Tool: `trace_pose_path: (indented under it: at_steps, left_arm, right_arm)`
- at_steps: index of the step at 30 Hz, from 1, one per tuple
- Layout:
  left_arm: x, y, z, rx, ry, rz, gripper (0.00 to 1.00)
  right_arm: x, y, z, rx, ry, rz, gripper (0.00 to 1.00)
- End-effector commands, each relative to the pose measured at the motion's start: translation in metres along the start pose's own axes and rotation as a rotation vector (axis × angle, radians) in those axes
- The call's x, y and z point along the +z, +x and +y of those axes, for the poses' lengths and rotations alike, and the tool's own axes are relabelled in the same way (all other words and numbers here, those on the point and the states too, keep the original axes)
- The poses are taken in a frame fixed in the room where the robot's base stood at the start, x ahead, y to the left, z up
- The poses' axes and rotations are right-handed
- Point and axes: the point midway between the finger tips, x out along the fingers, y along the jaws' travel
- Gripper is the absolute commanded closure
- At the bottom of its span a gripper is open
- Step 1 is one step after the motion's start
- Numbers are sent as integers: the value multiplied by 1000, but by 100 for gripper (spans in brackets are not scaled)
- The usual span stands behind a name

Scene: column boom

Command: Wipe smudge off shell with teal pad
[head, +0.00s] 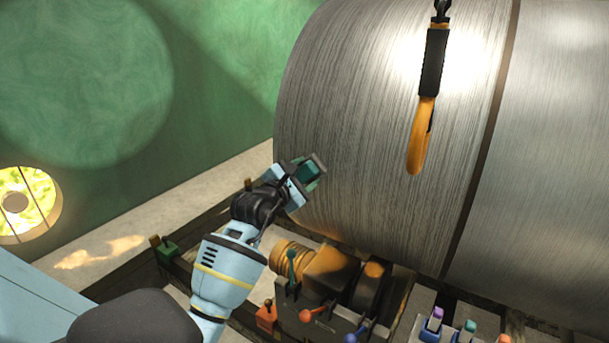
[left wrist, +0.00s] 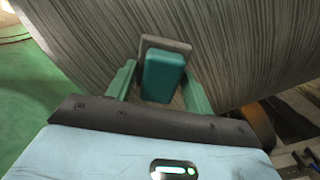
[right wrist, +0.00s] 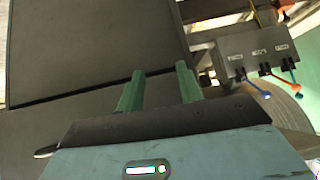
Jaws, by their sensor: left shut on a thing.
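The shell (head: 370,110) is a large brushed-metal cylinder filling the right of the head view. My left gripper (head: 305,173) is at its lower left side, shut on the teal pad (head: 309,171). In the left wrist view the teal pad (left wrist: 165,76) sits between the green fingers, with a grey plate (left wrist: 150,48) at its far end. The pad is close to the shell (left wrist: 240,45); I cannot tell whether it touches. I make out no clear smudge. My right gripper (right wrist: 159,90) shows only in the right wrist view, with its fingers apart and nothing between them.
Below stands a control box (head: 318,318) with coloured levers, also in the right wrist view (right wrist: 258,50). Coloured-top items (head: 450,328) are at the bottom right. A round lit window (head: 17,203) is far left.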

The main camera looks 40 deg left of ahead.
Motion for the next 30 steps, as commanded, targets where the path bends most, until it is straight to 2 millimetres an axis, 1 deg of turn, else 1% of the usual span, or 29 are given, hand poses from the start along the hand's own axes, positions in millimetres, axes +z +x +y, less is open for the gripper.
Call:
trace_pose_path:
  at_steps: [3,12,18,25,30]
  left_arm:
    - [-9,0,6,1,3,4,66]
    - [-24,0,22,0,2,4,66]
    - [-26,0,27,1,0,2,66]
    - [-26,-1,27,2,0,1,66]
    - [-24,-11,28,3,0,-1,66]
  right_arm:
    - [5,1,0,-1,2,-9,64]
    - [15,2,0,-3,1,-27,64]
    - [17,2,1,-4,-7,-31,64]
    - [17,1,2,-4,-10,-30,64]
    - [9,0,3,-2,-12,-17,64]
